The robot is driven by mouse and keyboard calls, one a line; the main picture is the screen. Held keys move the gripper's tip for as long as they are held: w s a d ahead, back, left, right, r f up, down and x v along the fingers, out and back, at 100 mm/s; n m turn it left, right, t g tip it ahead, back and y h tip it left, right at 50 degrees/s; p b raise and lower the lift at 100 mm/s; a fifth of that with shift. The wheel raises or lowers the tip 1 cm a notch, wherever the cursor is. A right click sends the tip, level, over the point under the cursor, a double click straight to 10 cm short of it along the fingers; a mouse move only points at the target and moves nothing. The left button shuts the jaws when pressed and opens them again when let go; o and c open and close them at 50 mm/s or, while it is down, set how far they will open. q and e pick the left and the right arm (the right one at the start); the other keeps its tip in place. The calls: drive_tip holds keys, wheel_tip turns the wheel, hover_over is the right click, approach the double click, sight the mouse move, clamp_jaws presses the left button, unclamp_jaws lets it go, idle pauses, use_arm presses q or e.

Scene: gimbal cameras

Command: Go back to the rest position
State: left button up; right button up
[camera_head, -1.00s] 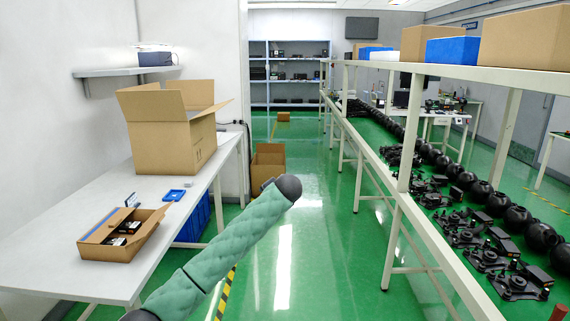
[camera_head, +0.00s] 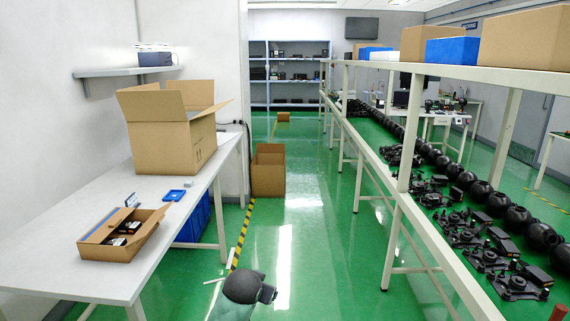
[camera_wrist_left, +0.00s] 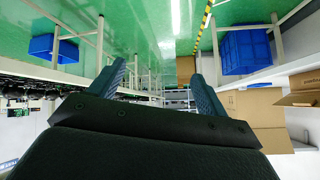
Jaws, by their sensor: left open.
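My left arm (camera_head: 245,287) shows only as a short green and black piece at the bottom centre of the head view. Its gripper is hidden there. In the left wrist view my left gripper (camera_wrist_left: 158,85) points along the aisle with its two fingers wide apart and nothing between them. The picture in that view is upside down, with the green floor at the top. My right gripper is in neither view.
A carton (camera_head: 268,175) stands on the floor. A long shelf rack (camera_head: 440,70) lines the right.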

use_arm(q)
drive_tip(key=s+a+f+n+g, duration=0.15)
drive_tip(key=s+a+f, duration=0.25)
drive_tip(key=s+f, duration=0.8)
drive_tip(key=s+a+f+n+g, duration=0.1)
drive_tip(key=s+a+f+g, duration=0.25)
drive_tip(key=s+f, duration=0.9)
drive_tip(key=s+f+g, duration=0.1)
drive_tip(key=s+f, duration=0.3)
drive_tip(key=s, duration=0.5)
drive_tip(key=s+f+g, duration=0.1)
drive_tip(key=s+f, duration=0.2)
drive_tip(key=s, duration=0.7)
drive_tip(key=shift+s+a+f+g, duration=0.25)
drive_tip(key=shift+a+f+g, duration=0.05)
drive_tip(key=shift+a+f, duration=0.1)
